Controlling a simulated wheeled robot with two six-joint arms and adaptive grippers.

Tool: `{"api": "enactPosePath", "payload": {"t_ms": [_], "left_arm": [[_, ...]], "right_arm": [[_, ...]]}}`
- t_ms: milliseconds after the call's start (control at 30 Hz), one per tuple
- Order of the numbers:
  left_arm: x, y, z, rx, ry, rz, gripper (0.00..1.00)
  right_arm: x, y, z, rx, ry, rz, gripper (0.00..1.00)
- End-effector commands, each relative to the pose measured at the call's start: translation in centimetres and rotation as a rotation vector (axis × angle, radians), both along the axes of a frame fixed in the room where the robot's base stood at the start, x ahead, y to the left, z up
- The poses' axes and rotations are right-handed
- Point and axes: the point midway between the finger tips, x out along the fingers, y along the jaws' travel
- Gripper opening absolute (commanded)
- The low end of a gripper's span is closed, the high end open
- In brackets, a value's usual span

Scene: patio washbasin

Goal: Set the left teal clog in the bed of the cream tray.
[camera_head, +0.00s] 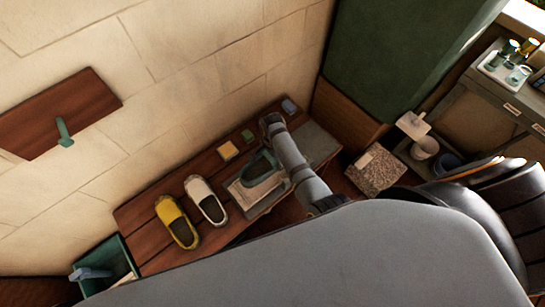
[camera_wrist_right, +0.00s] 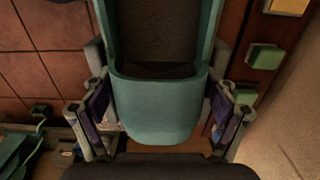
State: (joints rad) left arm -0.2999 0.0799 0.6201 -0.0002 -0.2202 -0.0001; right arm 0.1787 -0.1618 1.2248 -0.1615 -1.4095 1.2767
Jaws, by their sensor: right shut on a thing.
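The teal clog (camera_head: 261,166) is at the cream tray (camera_head: 250,193) on the wooden bench in the head view. In the right wrist view the clog (camera_wrist_right: 155,105) fills the middle, its closed toe toward the bottom of the picture. My right gripper (camera_wrist_right: 160,115) is shut on it, one finger on each side. In the head view my right arm hides the gripper's fingers. I cannot tell whether the clog's sole touches the tray's bed or hangs above it. The tray's right part is hidden by the arm. My left gripper is not in view.
A white shoe (camera_head: 206,200) and a yellow shoe (camera_head: 177,222) stand left of the tray. A yellow block (camera_head: 228,151), a green block (camera_head: 247,136) and a blue-grey block (camera_head: 289,107) lie along the wall side. A green bin (camera_head: 118,252) stands at the bench's left end.

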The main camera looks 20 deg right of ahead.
Motion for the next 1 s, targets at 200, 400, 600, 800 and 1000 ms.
{"api": "enactPosePath", "payload": {"t_ms": [200, 400, 600, 800, 1000], "left_arm": [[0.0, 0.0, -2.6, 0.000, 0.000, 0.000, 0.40], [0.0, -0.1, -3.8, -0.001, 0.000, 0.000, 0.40], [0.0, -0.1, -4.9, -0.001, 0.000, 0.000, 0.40], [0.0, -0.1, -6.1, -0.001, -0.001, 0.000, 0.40], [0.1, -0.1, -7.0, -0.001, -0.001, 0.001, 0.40]], "right_arm": [[0.0, 0.0, -2.2, 0.000, -0.001, 0.000, 0.48], [0.0, 0.0, -3.7, 0.000, 0.000, 0.001, 0.48], [0.0, 0.0, -5.6, 0.000, 0.000, 0.001, 0.48], [0.0, 0.0, -7.5, 0.000, 0.000, 0.000, 0.48], [0.1, 0.0, -8.9, 0.000, -0.001, 0.000, 0.48]]}}
